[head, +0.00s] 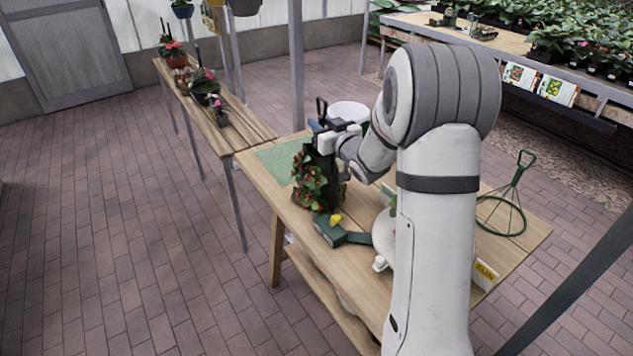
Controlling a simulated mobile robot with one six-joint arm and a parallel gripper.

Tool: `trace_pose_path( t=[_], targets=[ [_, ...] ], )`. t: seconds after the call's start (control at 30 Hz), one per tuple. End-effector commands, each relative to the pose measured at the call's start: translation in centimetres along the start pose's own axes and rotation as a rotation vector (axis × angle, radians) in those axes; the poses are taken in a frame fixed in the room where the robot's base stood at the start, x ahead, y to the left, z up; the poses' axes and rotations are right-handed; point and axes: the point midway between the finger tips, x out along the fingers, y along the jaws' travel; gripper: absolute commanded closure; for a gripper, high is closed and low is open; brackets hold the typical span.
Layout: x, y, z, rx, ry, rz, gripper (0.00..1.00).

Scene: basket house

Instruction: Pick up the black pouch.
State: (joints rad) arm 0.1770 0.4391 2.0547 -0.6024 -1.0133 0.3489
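A black pouch (321,161) stands upright on the wooden table, partly hidden behind a leafy plant with red flowers (311,185). My gripper (319,133) is at the pouch's top edge, reaching in from the right. Its fingers are small and dark against the black pouch, so I cannot tell whether they are open or shut on it. My arm hides part of the table to the right.
A white bucket (349,113) stands behind the gripper. A green mat (277,160) lies left of the plant. A dark green box (329,230), a yellow item (336,219) and a white round item (383,236) are in front. A green wire stand (502,215) is at right.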

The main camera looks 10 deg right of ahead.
Motion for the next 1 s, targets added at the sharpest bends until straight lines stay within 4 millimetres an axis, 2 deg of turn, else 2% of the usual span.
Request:
trace_pose_path(
  t=[0.03,0.3,1.0],
  targets=[
    [-0.02,0.02,-0.01,0.000,0.000,0.000,0.77],
    [-0.04,0.05,-0.01,0.000,0.000,0.001,0.99],
    [-0.07,0.10,0.01,0.001,-0.001,0.001,1.00]
  ],
)
